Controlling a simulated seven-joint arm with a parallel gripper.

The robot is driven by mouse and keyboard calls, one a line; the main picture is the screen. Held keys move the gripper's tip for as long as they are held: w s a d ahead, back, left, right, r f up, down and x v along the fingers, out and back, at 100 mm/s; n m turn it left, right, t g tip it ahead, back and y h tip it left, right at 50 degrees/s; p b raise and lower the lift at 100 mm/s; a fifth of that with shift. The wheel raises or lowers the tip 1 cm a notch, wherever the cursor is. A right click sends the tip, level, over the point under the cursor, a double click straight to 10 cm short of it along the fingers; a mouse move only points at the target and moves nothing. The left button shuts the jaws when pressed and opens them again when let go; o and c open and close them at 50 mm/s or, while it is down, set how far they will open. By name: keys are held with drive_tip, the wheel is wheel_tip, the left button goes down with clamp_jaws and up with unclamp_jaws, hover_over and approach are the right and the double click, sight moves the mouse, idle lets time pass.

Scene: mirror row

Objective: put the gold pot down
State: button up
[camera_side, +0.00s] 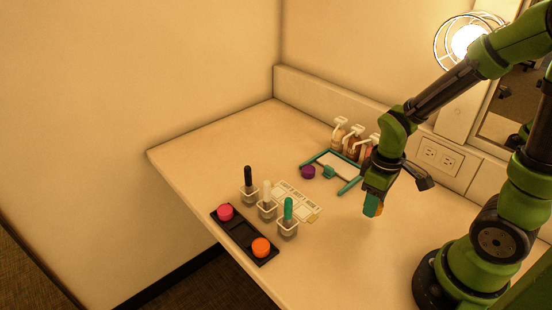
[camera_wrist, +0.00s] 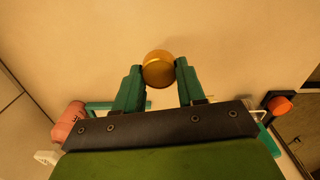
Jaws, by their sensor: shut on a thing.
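The gold pot (camera_wrist: 158,69) is round and sits between the teal fingertips in the wrist view. My gripper (camera_wrist: 159,72) is shut on it. In the side view my gripper (camera_side: 372,205) points down over the bare table at the right, and its fingers mostly hide the pot. The fingertips are low, but I cannot tell whether the pot touches the table. A black tray (camera_side: 238,233) lies at the table's front left edge. It holds a pink pot (camera_side: 225,212) at its far end and an orange pot (camera_side: 261,247) at its near end, with empty dark space between.
Several white cups with brushes (camera_side: 267,206) stand behind the tray, beside a pale card (camera_side: 297,202). A purple pot (camera_side: 308,172) stands by a teal-edged frame (camera_side: 335,168). Pump bottles (camera_side: 353,142) line the back. The table left of my gripper is clear.

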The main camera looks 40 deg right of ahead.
drive_tip(key=shift+s+r, duration=0.15)
drive_tip(key=shift+s, duration=0.35)
drive_tip(key=shift+a+r, duration=0.1)
drive_tip(key=shift+r, duration=0.25)
drive_tip(key=w+a+r+m, duration=0.2)
drive_tip(key=w+r, duration=1.1)
drive_tip(key=w, duration=0.1)
drive_tip(key=n, duration=0.3)
hover_over(241, 232)
wheel_tip(241, 232, down, 7)
wheel_tip(241, 232, down, 10)
drive_tip(key=shift+f, duration=0.6)
drive_tip(key=o, duration=1)
drive_tip(key=shift+o, duration=0.2)
